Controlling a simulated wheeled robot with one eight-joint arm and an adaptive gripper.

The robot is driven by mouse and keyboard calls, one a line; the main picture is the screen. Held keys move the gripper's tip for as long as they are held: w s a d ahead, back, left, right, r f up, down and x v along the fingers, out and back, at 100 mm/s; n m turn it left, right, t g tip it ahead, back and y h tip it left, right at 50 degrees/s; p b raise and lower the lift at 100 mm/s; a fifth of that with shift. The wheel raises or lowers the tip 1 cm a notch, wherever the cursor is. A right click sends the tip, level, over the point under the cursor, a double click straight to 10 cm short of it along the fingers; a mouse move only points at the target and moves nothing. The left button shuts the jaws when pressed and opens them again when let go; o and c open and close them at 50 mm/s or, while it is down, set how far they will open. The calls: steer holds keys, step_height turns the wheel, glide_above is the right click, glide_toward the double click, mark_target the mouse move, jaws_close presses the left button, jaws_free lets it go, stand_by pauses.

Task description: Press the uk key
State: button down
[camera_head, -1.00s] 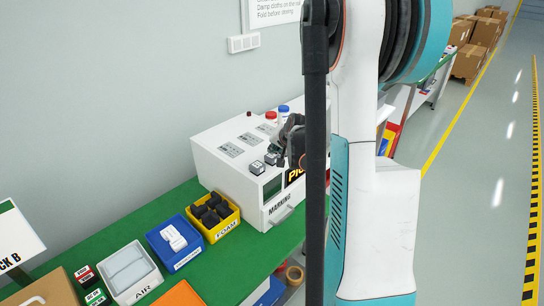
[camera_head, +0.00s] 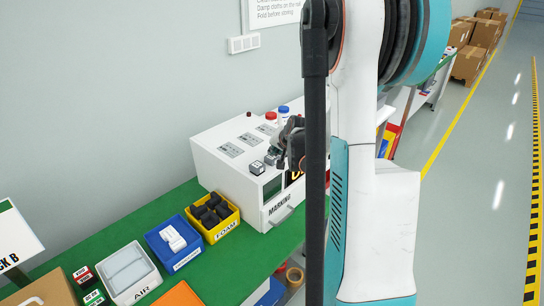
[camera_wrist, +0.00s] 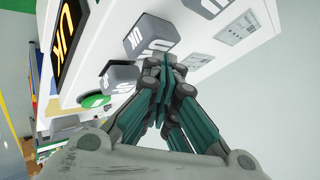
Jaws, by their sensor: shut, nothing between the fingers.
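The white marking machine (camera_head: 235,165) stands on the green bench. In the wrist view its dark display (camera_wrist: 72,38) reads "UK" in orange. Two grey block keys with white lettering show there: an upper key (camera_wrist: 150,32), apparently marked "UK" on its side, and a lower-left key (camera_wrist: 119,76) whose lettering is hard to read. In the wrist view my gripper (camera_wrist: 165,65) is shut and empty, its tips at the lower edge of the upper key. I cannot tell whether they touch it. In the head view my gripper (camera_head: 290,137) is over the keys and partly hides them.
A green button (camera_wrist: 93,101) sits below the keys in the wrist view. Red (camera_head: 271,116) and blue (camera_head: 283,109) buttons stand at the machine's back. A yellow foam bin (camera_head: 228,222) and a blue bin (camera_head: 174,243) stand left of the machine.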

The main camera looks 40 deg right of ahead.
steer(key=shift+r, duration=0.1)
steer(key=shift+r+p, duration=0.55)
steer(key=shift+r, duration=0.3)
step_height(320, 180, up, 5)
steer(key=p, duration=0.3)
steer(key=shift+a, duration=0.1)
stand_by(0.8)
